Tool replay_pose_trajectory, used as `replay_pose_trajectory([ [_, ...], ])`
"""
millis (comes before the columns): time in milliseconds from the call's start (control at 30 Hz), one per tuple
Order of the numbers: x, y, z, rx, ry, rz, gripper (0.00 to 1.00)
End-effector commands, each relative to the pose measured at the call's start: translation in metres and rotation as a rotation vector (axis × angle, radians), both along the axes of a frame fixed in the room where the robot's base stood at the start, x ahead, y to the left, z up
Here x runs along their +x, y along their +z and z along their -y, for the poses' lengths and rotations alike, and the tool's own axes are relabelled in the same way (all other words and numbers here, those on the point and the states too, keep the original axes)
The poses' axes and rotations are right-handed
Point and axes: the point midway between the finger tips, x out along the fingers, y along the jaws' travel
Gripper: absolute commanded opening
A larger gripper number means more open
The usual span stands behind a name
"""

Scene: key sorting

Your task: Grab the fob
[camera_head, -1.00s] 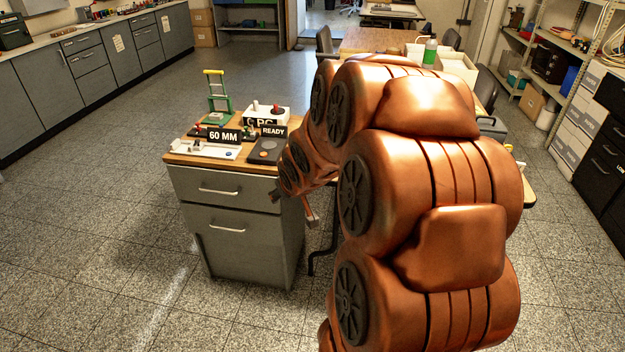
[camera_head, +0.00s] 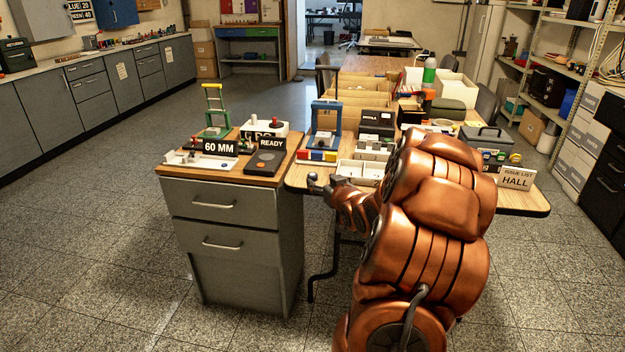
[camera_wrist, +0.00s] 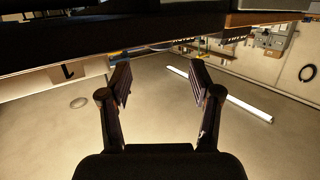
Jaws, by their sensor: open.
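I cannot make out a fob for certain in either view. A small dark blue round thing (camera_head: 312,177) shows at the left front edge of the wooden table (camera_head: 298,181), close to the end of my arm; I cannot tell what it is. My gripper (camera_wrist: 161,82) is open in the wrist view, its two dark fingers well apart with nothing between them. In the head view my copper arm hides part of the table's front. Small white trays (camera_head: 358,172) lie just behind the end of my arm.
A grey drawer cabinet (camera_head: 228,237) stands left of the table, with a "60 MM" sign (camera_head: 219,148) and a "READY" pad (camera_head: 264,163) on top. The left floor is clear.

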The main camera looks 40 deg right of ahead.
Motion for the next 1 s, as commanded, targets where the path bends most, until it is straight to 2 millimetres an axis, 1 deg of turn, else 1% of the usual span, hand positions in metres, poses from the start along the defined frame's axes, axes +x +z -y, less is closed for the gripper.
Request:
replay_pose_trajectory([
  [167, 0.009, -0.003, 0.003, -0.001, 0.001, 0.000, 0.63],
  [367, 0.031, -0.012, 0.010, 0.002, 0.003, -0.001, 0.63],
  [500, 0.046, -0.013, 0.016, -0.001, 0.002, 0.001, 0.63],
  [600, 0.050, -0.014, 0.018, 0.001, 0.001, -0.002, 0.63],
  [800, 0.051, -0.014, 0.019, 0.002, 0.001, -0.001, 0.63],
  [867, 0.050, -0.014, 0.019, 0.002, 0.001, -0.001, 0.58],
  [1000, 0.050, -0.014, 0.018, 0.002, 0.001, -0.001, 0.43],
])
